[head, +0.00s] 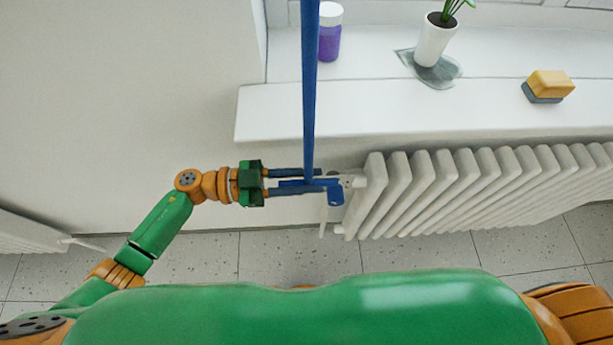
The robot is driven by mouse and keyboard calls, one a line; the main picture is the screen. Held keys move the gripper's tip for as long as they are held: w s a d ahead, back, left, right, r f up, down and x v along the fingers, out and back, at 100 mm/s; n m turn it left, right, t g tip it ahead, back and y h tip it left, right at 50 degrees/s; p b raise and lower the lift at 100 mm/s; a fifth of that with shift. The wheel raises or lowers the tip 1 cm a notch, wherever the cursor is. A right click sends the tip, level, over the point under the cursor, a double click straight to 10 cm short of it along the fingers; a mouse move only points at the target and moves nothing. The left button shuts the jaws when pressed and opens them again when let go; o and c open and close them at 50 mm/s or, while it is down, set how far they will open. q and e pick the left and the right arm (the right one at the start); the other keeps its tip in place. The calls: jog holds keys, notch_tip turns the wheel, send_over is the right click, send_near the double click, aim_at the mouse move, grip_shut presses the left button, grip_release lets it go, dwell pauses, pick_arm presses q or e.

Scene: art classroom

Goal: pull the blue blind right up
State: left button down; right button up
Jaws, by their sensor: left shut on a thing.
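A long straight blue rod (310,90) comes down from the top edge of the head view, in front of the window sill. Its lower end is at my left gripper (316,183), beside the left end of the radiator. My left gripper reaches in from the left and is shut on the rod's lower end, where a short blue piece (335,196) shows at the fingertips. The fingers partly hide the grip. No spread of blind cloth shows, and the rod's upper end is out of view. My right gripper is not in view.
A white radiator (440,185) stands right of the gripper, under the white sill (390,108). On the sill are a purple jar (329,42), a potted plant (434,42) and a yellow and grey sponge (549,85). Bare wall is at the left.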

aim_at(276, 183)
pick_arm(q)
jog(key=c, duration=0.8)
grip_release()
jog(key=a+b, duration=0.2)
jog(key=a, duration=0.5)
jog(key=shift+f, duration=0.15)
